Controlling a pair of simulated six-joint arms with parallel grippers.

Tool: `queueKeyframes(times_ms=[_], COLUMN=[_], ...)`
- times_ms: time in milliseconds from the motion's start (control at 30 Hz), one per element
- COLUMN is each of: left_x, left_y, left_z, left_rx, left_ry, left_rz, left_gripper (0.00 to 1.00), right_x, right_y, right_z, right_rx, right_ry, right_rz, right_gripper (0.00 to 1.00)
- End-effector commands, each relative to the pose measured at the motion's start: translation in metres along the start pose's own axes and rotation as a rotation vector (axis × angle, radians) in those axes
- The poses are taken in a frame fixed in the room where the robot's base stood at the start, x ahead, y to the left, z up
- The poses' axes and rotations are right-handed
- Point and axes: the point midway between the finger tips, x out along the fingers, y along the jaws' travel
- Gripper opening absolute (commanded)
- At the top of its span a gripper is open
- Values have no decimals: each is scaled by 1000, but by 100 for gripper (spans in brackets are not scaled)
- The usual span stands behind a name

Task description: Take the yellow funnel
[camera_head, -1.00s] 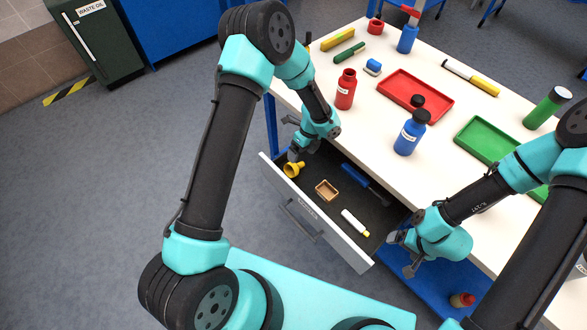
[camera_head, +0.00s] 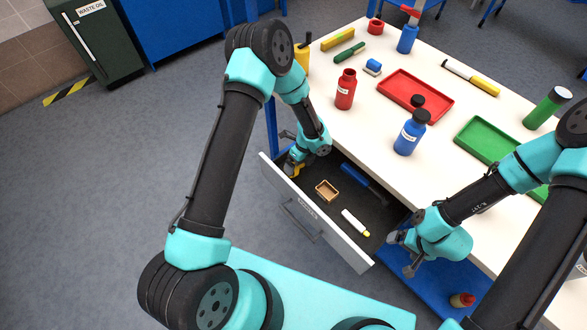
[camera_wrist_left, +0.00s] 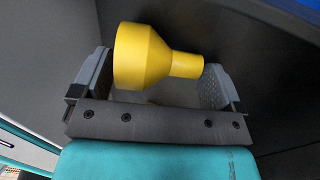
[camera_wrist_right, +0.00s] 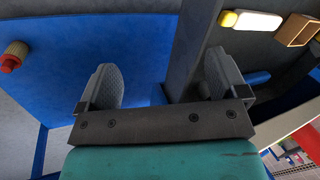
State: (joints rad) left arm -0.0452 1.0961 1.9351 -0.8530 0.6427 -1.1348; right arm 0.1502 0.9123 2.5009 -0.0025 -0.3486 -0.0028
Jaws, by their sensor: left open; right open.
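The yellow funnel (camera_wrist_left: 150,56) lies in the far left corner of the open drawer. In the left wrist view it lies lengthwise across the gap between my left gripper's fingers (camera_wrist_left: 155,85), its wide mouth towards the left finger and its spout towards the right one. The jaws are open; I cannot tell whether they touch it. In the head view my left gripper (camera_head: 293,166) is down in the drawer and hides most of the funnel. My right gripper (camera_head: 402,256) is open and empty by the drawer's right end; its fingers show in the right wrist view (camera_wrist_right: 160,85).
The drawer (camera_head: 310,222) also holds a small wooden box (camera_head: 327,190), a white-and-yellow tube (camera_head: 355,222) and a blue-handled tool (camera_head: 362,182). The white tabletop (camera_head: 372,132) above carries a red bottle (camera_head: 345,90), a blue bottle (camera_head: 408,135) and trays. The drawer walls stand close around my left gripper.

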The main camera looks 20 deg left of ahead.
Motion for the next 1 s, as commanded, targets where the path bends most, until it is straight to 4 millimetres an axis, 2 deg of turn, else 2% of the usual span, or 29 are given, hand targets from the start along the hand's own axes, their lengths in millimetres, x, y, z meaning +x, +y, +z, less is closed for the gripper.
queueKeyframes(times_ms=[500,867,1000], left_x=[2,2,2], left_y=[0,0,0], left_z=[0,0,0], left_rx=[-1,-1,-1], left_ry=[0,0,0], left_rz=[-1,-1,-1], left_gripper=[92,57,56], right_x=[0,0,0], right_y=[0,0,0], right_z=[0,0,0], right_rx=[0,0,0], right_ry=[0,0,0], right_rz=[0,0,0], right_gripper=[92,92,92])
